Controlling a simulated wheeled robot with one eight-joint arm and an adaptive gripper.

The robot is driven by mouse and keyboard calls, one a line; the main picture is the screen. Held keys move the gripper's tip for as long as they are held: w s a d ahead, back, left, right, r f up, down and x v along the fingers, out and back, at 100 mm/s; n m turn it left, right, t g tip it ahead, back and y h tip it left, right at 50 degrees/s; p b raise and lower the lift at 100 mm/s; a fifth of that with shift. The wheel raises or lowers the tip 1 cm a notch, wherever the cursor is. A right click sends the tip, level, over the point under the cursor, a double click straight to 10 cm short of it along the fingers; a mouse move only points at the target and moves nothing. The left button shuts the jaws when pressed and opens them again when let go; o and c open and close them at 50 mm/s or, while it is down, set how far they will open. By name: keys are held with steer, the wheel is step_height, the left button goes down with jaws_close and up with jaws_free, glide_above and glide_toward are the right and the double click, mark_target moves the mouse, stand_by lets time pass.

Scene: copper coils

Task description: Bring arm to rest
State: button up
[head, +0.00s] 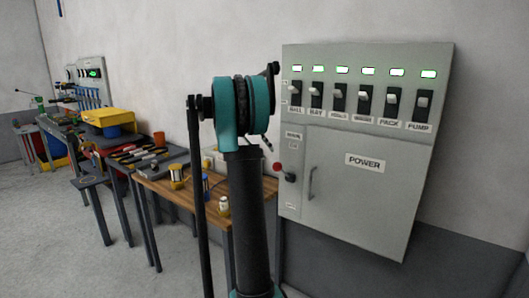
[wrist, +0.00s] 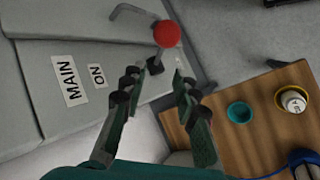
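My arm rises in the middle of the head view, with its teal elbow at the top in front of the grey wall and cabinet edge. My gripper (wrist: 162,80) shows in the wrist view with its two fingers apart and nothing held between them. The red-knobbed lever (wrist: 167,34) on the cabinet is just beyond the fingertips, beside labels reading MAIN and ON. I cannot tell whether a fingertip touches its base. The lever's red knob (head: 278,167) also shows in the head view, right of my arm. My gripper is mostly hidden behind the arm there.
The grey power cabinet (head: 365,205) has several switches under lit green lamps; its door is closed. A wooden table (head: 150,186) left of the cabinet holds spools and a cup. Benches with tools (head: 133,155) and a yellow box (head: 108,118) line the wall. The left floor is clear.

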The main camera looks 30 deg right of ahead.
steer(key=s+a+f+n+t+y, duration=0.1)
steer(key=s+a+f+t+y, duration=0.1)
steer(key=s+a+f, duration=0.6)
steer(key=s+a+f+n+t+y, duration=0.2)
steer(key=s+a+f+t, duration=0.2)
steer(key=s+a+f, duration=0.4)
steer(key=s+a+f+n+t+y, duration=0.2)
steer(key=s+a+f, duration=0.7)
steer(key=a, duration=0.8)
step_height(320, 180, down, 2)
steer(key=shift+f+t, duration=0.1)
steer(key=shift+t, duration=0.4)
steer(key=shift+w+a, duration=0.1)
steer(key=shift+w, duration=0.05)
